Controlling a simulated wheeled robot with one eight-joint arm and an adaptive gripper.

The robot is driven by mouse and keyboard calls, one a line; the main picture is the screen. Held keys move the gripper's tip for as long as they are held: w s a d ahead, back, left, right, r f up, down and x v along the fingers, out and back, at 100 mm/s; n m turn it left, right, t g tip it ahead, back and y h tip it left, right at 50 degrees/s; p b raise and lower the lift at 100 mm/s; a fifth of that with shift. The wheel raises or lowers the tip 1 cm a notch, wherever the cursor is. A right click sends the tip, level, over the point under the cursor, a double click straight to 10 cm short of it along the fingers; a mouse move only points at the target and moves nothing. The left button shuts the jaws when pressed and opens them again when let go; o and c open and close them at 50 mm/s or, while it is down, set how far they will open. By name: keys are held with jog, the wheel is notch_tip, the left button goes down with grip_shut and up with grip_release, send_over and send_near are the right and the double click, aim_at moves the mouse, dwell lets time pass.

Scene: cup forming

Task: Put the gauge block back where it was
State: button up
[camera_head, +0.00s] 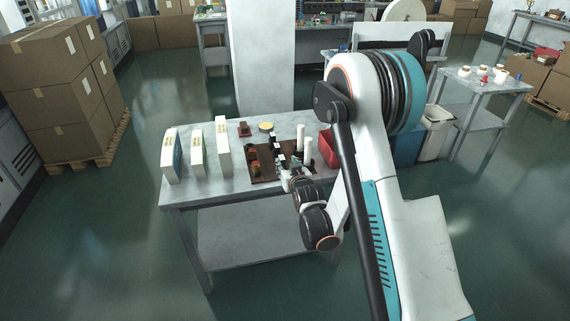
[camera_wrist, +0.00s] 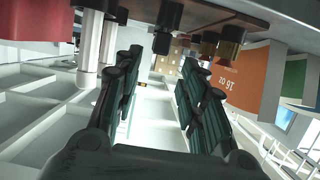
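My gripper (camera_wrist: 167,62) is open in the wrist view, with two dark green-black fingers apart and nothing clearly held between them. In the head view my gripper (camera_head: 281,160) is over the front right of a dark brown board (camera_head: 265,177) on the grey table. Small dark and reddish-brown pieces stand on the board, and two white cylinders (camera_head: 301,138) rise at its right side. In the wrist view the board's edge (camera_wrist: 235,12) runs along the top, with brass-and-black pieces (camera_wrist: 232,42) below it. I cannot tell which piece is the gauge block; my gripper hides part of the board.
Three white upright boxes (camera_head: 196,154) stand on the left of the table (camera_head: 180,195). A small red-brown object (camera_head: 244,129) and a yellow round item (camera_head: 266,127) lie behind the board. Bare tabletop shows along the front left.

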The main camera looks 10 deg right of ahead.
jog(key=s+r+g, duration=0.4)
jog(key=s+r, duration=1.2)
jog(key=r, duration=0.1)
jog(key=s+g, duration=0.3)
jog(key=s, duration=2.1)
jog(key=shift+a+r+g, duration=0.15)
jog(key=shift+r+g, duration=0.15)
jog(key=shift+r, duration=0.15)
jog(key=shift+c, duration=0.6)
